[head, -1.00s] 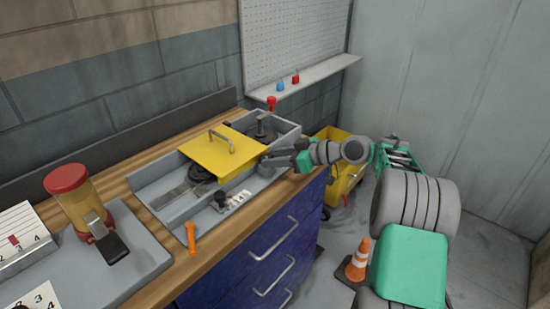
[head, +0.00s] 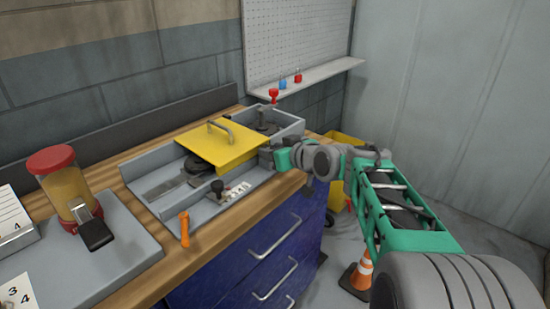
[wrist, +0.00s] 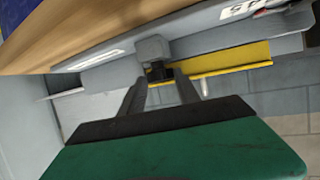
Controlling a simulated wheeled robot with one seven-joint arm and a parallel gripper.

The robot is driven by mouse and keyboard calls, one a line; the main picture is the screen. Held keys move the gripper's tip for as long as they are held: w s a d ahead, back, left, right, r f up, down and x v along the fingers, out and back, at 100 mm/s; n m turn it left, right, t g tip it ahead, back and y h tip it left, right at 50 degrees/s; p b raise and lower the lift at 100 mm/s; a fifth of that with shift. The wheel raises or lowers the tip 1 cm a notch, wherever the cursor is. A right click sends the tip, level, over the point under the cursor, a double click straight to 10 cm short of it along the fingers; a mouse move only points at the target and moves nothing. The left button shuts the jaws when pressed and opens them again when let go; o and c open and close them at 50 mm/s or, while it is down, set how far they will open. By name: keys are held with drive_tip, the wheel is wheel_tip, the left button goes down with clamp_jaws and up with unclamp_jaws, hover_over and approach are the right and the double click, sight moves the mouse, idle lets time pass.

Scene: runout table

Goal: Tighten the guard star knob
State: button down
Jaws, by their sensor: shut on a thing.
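The yellow guard (head: 228,147), with a grey handle on top, lies over the grey machine tray on the bench. My gripper (head: 267,157) is at the guard's right edge, low by the tray's front wall. In the wrist view my two fingers (wrist: 160,82) are closed around a small dark knob (wrist: 158,70) under a grey block. The yellow edge of the guard (wrist: 225,63) runs just behind it. In the head view my gripper hides this knob, so its star shape and how tightly it seats cannot be seen.
A dark knob (head: 217,187) stands by a numbered card in the tray's front. An orange handle (head: 184,228) is at the bench's front edge. A red-lidded jar (head: 65,190) stands left. A traffic cone (head: 358,277) and yellow cart (head: 340,190) are on the floor.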

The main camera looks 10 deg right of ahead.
drive_tip(key=shift+a+m+h+b, duration=0.15)
drive_tip(key=shift+m+h+b, duration=0.2)
drive_tip(key=shift+m+h, duration=0.15)
drive_tip(key=c, duration=0.9)
unclamp_jaws()
